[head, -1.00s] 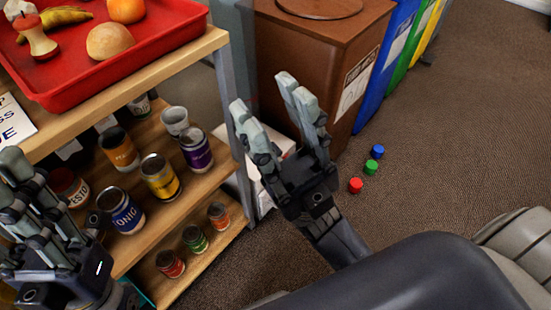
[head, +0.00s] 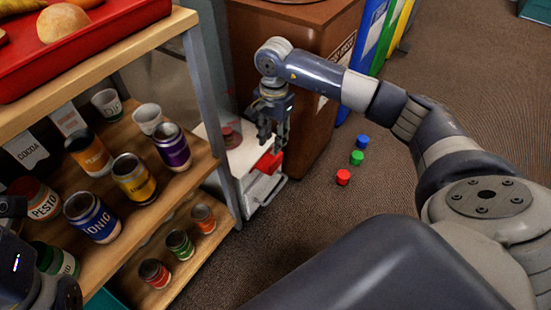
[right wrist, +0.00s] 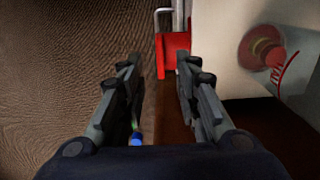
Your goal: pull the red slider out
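The red slider (head: 268,163) shows as a small red block at the front of a white box (head: 212,132) on the floor beside the shelf. In the right wrist view the red slider (right wrist: 174,53) is just beyond the fingertips, with a metal handle-like bar next to it. My right gripper (head: 272,142) points down just above the slider in the head view. Its fingers (right wrist: 158,72) are apart with nothing between them, and the slider seems in line with the right-hand finger. Contact cannot be told. My left gripper (head: 40,285) is cut off at the left edge.
A wooden shelf (head: 150,208) with several cans and jars stands at left, a red tray (head: 110,35) on top. A brown bin (head: 310,120) stands behind the box. Red (head: 343,177), green (head: 356,157) and blue (head: 362,141) pieces lie on open carpet.

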